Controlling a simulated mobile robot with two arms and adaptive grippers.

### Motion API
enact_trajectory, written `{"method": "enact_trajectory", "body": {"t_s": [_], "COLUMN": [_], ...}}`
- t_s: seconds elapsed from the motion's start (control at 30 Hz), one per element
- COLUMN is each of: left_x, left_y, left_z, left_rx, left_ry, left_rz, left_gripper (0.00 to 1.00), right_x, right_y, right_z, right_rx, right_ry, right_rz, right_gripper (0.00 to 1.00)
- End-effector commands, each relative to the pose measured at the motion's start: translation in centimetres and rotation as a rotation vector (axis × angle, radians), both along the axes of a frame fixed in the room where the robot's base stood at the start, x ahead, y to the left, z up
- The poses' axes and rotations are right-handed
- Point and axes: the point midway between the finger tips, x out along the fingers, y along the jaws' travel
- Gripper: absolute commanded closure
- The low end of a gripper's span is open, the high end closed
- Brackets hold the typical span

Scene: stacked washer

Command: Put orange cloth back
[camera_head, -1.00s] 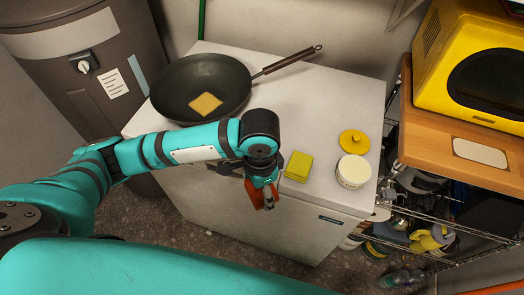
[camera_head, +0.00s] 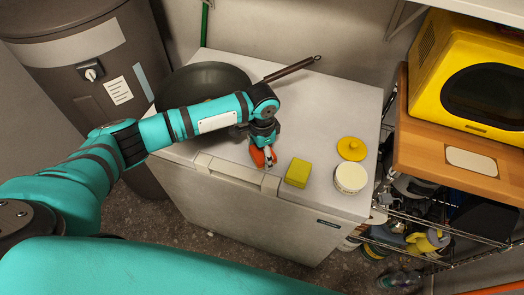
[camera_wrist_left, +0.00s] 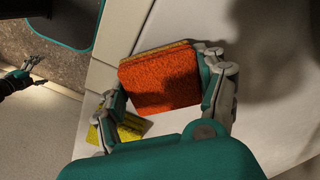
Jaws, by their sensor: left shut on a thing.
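The orange cloth (camera_head: 262,156) is a small folded-looking orange piece held by my left gripper (camera_head: 264,160), over the front part of the white chest top (camera_head: 315,112). In the left wrist view the cloth (camera_wrist_left: 160,78) shows a rough orange face and a thin yellowish edge. The left gripper's fingers (camera_wrist_left: 168,84) are shut on its two sides. Whether the cloth touches the top is hard to tell. The right gripper does not show in the head view; a dark gripper-like shape at the left edge of the left wrist view is unclear.
A yellow-green block (camera_head: 298,172) lies just right of the held cloth. A white jar (camera_head: 350,178) and a yellow lid (camera_head: 351,148) stand farther right. A dark pan (camera_head: 205,80) sits behind my left arm.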

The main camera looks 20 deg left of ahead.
Motion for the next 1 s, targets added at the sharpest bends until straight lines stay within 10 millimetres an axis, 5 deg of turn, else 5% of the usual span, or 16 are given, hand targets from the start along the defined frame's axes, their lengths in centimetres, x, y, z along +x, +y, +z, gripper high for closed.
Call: {"method": "enact_trajectory", "body": {"t_s": [0.43,0.47,0.63,1.0], "left_x": [-0.01,0.02,0.02,0.05], "left_y": [-0.04,-0.03,-0.03,-0.03], "left_z": [-0.97,-0.95,-0.91,-0.39], "left_rx": [0.0,-0.001,-0.001,-0.001], "left_ry": [-0.001,-0.002,-0.002,-0.004], "left_rz": [0.0,0.0,0.0,0.0], "left_gripper": [0.54,0.26,0.04,0.03], "right_x": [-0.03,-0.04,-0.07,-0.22], "right_y": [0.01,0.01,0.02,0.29], "right_z": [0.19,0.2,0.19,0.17], "right_rx": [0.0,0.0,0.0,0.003], "right_ry": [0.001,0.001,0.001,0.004], "right_rz": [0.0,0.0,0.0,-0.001], "right_gripper": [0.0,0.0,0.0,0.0]}}
